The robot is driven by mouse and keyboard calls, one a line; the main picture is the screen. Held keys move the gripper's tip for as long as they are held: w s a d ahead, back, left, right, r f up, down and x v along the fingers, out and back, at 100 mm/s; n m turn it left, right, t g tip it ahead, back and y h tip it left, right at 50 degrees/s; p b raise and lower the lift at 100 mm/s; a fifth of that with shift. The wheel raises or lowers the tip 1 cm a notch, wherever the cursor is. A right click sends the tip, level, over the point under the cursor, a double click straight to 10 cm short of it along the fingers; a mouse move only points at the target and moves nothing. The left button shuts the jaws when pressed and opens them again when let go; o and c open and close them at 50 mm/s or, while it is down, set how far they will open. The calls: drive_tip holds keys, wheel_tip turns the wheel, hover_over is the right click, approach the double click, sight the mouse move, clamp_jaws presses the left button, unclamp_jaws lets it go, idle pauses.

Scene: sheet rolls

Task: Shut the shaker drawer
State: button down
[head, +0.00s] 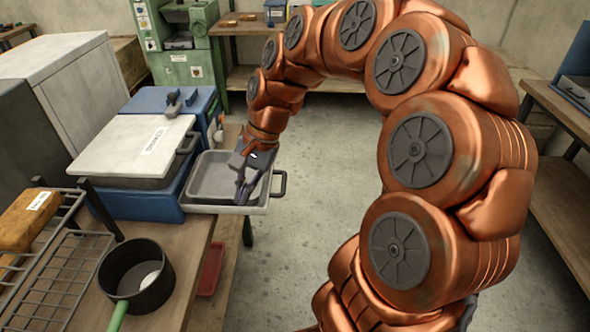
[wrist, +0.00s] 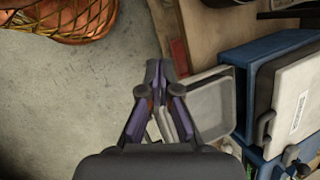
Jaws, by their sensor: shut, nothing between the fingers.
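The shaker drawer (head: 205,178) is a shallow grey tray pulled out from the blue shaker (head: 150,205), with a dark handle (head: 281,184) at its outer end. It also shows in the wrist view (wrist: 212,103), right of my fingers, partly covered by them. The shaker has a white lid (head: 130,143) with a label. My gripper (head: 241,200) is shut and empty, pointing down over the drawer's outer end in the head view. In the wrist view its fingertips (wrist: 155,66) meet beside the drawer. I cannot tell whether they touch it.
A dark pot (head: 136,278) with a green handle stands on the bench near a wire rack (head: 55,278). A red tray (head: 211,268) lies lower, beside the bench. A green machine (head: 184,45) stands behind. The concrete floor (head: 325,170) right of the drawer is clear.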

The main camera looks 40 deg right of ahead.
drive_tip(key=w+d+f+m+t, duration=0.25)
drive_tip(key=d+m, duration=0.35)
drive_tip(key=d, duration=0.5)
drive_tip(key=w+d+f+m+t, duration=0.1)
drive_tip(key=w+d+f+m, duration=0.3)
drive_tip(key=d, duration=0.6)
drive_tip(key=d+f+m+t, duration=0.2)
drive_tip(key=d+m, duration=0.5)
drive_tip(key=d, duration=0.4)
drive_tip(key=a+r+p+x, duration=0.1)
drive_tip(key=x, duration=0.5)
drive_tip(key=w+a+r+p+x, duration=0.1)
drive_tip(key=x, duration=0.6)
drive_tip(key=shift+w+y+p, duration=0.25)
drive_tip(key=shift+y+p, duration=0.05)
drive_tip(key=shift+f, duration=0.15)
drive_tip(key=shift+a, duration=0.1)
